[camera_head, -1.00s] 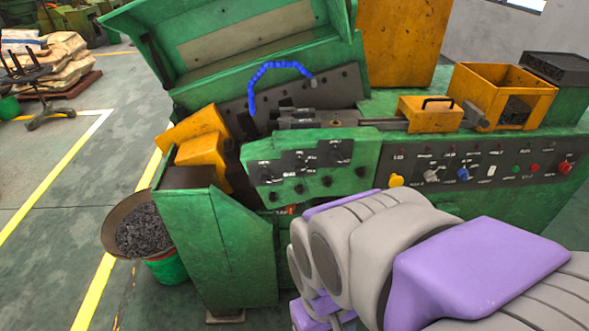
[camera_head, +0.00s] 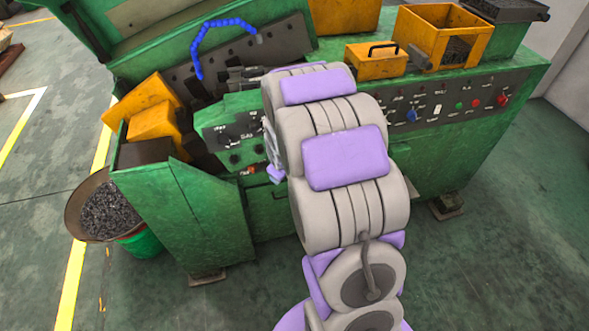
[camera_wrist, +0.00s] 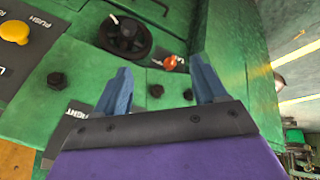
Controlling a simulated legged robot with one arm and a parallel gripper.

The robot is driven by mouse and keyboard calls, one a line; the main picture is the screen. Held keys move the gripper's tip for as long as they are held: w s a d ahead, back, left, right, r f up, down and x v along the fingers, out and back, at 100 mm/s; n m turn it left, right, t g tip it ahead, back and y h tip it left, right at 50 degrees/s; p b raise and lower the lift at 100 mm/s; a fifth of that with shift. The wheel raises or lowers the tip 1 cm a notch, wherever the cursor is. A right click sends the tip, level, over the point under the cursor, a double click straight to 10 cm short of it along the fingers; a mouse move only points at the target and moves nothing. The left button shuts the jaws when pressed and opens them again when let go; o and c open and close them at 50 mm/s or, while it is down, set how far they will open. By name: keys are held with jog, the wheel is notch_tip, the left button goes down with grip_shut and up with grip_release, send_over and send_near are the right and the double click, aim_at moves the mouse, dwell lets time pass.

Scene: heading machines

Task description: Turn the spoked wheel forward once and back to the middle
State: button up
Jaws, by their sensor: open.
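A black round wheel (camera_wrist: 126,36) with spokes sits on the green machine face at the top of the wrist view. I cannot pick it out in the head view. My gripper (camera_wrist: 161,70) has its two blue-grey fingers spread, with nothing between them. The wheel lies beyond the left fingertip, and I see no contact. In the head view my arm covers part of the panel and most of my gripper.
An orange-red knob (camera_wrist: 170,62) is right of the wheel, and several black bolts are around it. A yellow button (camera_wrist: 14,32) is at the left. The green machine (camera_head: 205,215) has a bowl of dark scraps (camera_head: 110,208) at its left. Floor at the right is clear.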

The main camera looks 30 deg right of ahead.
jog(key=w+d+f+n+t+p, duration=0.25)
jog(key=w+d+f, duration=0.2)
jog(key=f, duration=0.35)
jog(key=w+d+f+n+t+p, duration=0.1)
jog(key=w+d+f+t, duration=0.2)
jog(key=d+f, duration=0.35)
jog(key=s+a+f+m+t+h+p, duration=0.1)
jog(key=s+a+f+t+h+p, duration=0.25)
jog(key=s+f+t, duration=0.5)
jog(key=shift+g, duration=0.9)
jog(key=b+x, duration=0.3)
jog(key=x, duration=0.2)
jog(key=b+x, duration=0.4)
jog(key=x, duration=0.2)
jog(key=d+b+x, duration=0.1)
jog(key=b+x, duration=0.2)
jog(key=x, duration=0.2)
jog(key=shift+w+f, duration=0.1)
jog(key=shift+f, duration=0.25)
jog(key=shift+c, duration=0.5)
jog(key=shift+f, duration=0.1)
grip_shut()
